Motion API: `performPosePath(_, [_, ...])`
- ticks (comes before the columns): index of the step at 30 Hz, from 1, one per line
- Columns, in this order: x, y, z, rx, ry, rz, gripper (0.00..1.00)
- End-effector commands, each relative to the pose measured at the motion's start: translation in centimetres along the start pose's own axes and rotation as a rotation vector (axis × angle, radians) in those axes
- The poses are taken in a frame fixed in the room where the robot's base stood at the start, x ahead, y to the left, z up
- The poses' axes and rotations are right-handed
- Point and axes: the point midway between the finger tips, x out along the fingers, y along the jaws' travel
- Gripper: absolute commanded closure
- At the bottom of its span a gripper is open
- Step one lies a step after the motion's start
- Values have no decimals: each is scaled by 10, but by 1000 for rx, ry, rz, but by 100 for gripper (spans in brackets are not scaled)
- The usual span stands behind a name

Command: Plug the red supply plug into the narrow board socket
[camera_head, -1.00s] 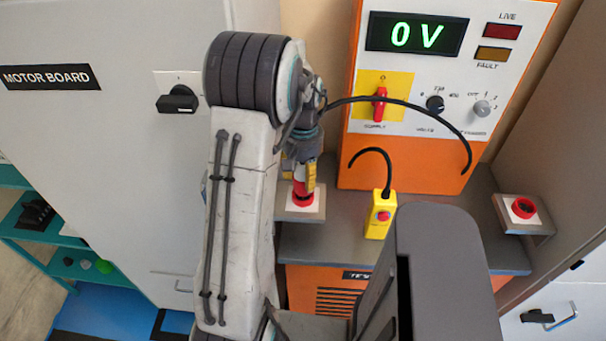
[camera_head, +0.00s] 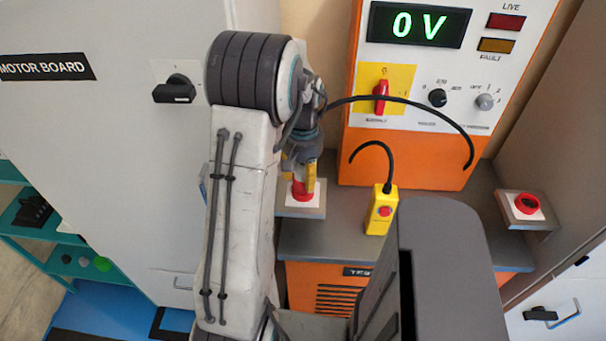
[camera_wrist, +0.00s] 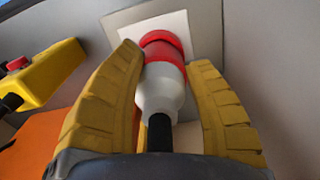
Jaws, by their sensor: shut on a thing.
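The supply plug has a red front (camera_wrist: 163,54) and a white back (camera_wrist: 160,92), with a black cable leaving it in the wrist view. My gripper (camera_wrist: 165,62) is shut on the plug, one yellow finger on each side. The plug's red end meets a red ring on a white square plate (camera_wrist: 125,27); how deep it sits there is hidden. In the head view, my gripper (camera_head: 303,180) points down at the plate (camera_head: 292,210), with red showing at its tips. I cannot tell which socket is the narrow one.
An orange test panel (camera_head: 400,160) reads 0 V. A yellow pendant (camera_head: 381,215) stands close right of my gripper. A second white plate with a red ring (camera_head: 528,204) is at the far right. The grey MOTOR BOARD cabinet (camera_head: 80,130) is on the left.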

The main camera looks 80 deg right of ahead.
Motion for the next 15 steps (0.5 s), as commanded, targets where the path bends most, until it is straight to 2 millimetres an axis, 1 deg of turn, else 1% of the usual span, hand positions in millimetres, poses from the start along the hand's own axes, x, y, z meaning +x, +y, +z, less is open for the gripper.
performPosePath(15, [12,0,0,0,0,0,90])
